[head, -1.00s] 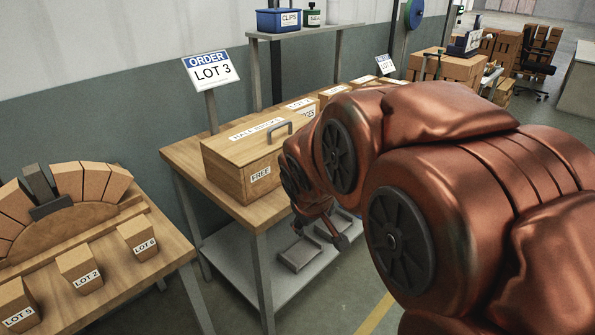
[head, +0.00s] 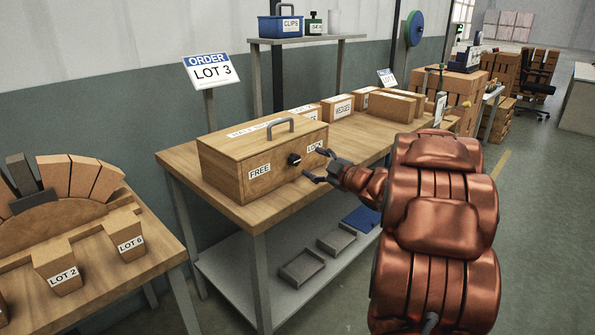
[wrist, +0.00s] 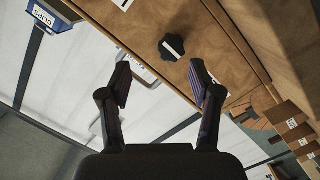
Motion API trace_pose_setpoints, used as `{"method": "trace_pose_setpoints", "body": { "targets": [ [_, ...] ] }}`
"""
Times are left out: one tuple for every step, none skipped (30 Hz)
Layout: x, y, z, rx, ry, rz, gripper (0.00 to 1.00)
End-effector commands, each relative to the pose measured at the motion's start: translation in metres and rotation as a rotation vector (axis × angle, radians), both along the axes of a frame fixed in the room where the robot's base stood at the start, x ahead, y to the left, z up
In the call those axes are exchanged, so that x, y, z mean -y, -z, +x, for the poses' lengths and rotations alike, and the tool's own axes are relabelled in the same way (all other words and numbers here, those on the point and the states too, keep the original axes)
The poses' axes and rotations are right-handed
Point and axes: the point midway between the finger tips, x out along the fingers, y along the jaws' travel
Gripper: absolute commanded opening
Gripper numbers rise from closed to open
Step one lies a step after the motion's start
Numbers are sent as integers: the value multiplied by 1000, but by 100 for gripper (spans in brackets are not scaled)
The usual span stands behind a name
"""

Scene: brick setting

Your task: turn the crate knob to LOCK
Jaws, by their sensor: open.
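The wooden crate (head: 225,176) stands on the workbench, with a grey handle on its lid. Its front carries a FREE label (head: 260,172) at left and a LOCK label (head: 314,146) at right. The dark knob (head: 294,159) sits between them. In the wrist view the knob (wrist: 171,48) is black and lobed with a white bar across it; I cannot tell which label the bar points to. My gripper (head: 316,165) is open and empty in front of the crate's right part. In the wrist view my gripper (wrist: 160,70) has its fingers apart, the knob beyond their tips.
More boxes (head: 338,107) stand along the bench (head: 246,214) to the right. The lower shelf (head: 262,285) holds grey trays. An ORDER LOT 3 sign (head: 211,71) rises behind the crate. A table with LOT blocks (head: 131,248) is at left. Floor is open at right.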

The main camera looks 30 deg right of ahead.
Motion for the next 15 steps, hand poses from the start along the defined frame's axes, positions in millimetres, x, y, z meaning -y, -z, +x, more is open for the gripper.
{"method": "trace_pose_setpoints", "body": {
  "targets": [
    [2,10,-4,20,-30,6,63],
    [1,11,-6,34,-47,8,63],
    [0,12,-8,47,-69,8,63],
    [-1,12,-9,58,-83,9,63],
    [-2,12,-11,67,-95,11,63],
    [-3,12,-12,73,-107,12,63],
    [-3,12,-13,78,-113,13,63],
    [-4,12,-13,81,-118,13,63],
    [-4,12,-12,84,-123,13,63],
    [-5,12,-11,85,-125,14,63],
    [-6,12,-9,86,-127,14,63],
    [-7,12,-6,86,-127,14,63],
    [-8,12,-3,86,-128,14,63],
    [-9,12,0,86,-128,14,63],
    [-10,12,5,86,-129,15,63]
  ]
}}
